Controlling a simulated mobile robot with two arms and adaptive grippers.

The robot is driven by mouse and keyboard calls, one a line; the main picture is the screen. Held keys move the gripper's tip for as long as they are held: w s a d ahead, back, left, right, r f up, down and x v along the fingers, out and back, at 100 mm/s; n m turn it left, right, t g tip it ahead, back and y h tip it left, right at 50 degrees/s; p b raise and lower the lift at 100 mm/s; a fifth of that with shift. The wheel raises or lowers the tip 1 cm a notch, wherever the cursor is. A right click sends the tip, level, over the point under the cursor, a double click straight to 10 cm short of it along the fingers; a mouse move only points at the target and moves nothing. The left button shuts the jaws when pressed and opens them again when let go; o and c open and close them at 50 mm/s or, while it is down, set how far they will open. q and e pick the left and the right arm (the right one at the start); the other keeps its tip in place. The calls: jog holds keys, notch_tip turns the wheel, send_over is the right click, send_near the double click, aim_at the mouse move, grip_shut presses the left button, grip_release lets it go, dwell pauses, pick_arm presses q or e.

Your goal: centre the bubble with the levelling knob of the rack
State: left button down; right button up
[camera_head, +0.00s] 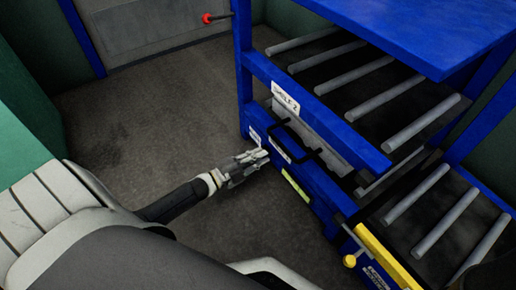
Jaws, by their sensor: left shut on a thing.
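The blue rack (320,100) with metal rollers stands at the right. My left gripper (260,157) reaches in from the left and is shut at the rack's lower left front, below a small white label. The levelling knob is hidden by the fingers there, where they are closed on it. A yellow-green strip (296,188) sits on the rack front just right of the gripper. It may be the level, but no bubble can be made out at this size. My right gripper is not in view.
A black handle (296,140) sticks out of the rack front above the gripper. A yellow bar (385,258) with a yellow knob (349,261) is at the lower right. A red-tipped rod (207,18) juts out at the top. The grey floor (150,120) to the left is clear.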

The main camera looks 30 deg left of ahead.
pick_arm(q)
jog(key=m, duration=0.3)
jog(key=m+b, duration=0.1)
jog(key=m, duration=0.2)
jog(key=f+m, duration=0.1)
jog(key=m, duration=0.2)
jog(key=shift+f+m+b, duration=0.15)
jog(key=shift+m+b, duration=0.45)
jog(key=shift+m, duration=0.9)
jog(key=c, duration=1.5)
grip_release()
jog(key=shift+s+a, duration=0.1)
jog(key=v, duration=1.1)
jog(key=shift+s+a, duration=0.1)
jog(key=shift+s, duration=0.3)
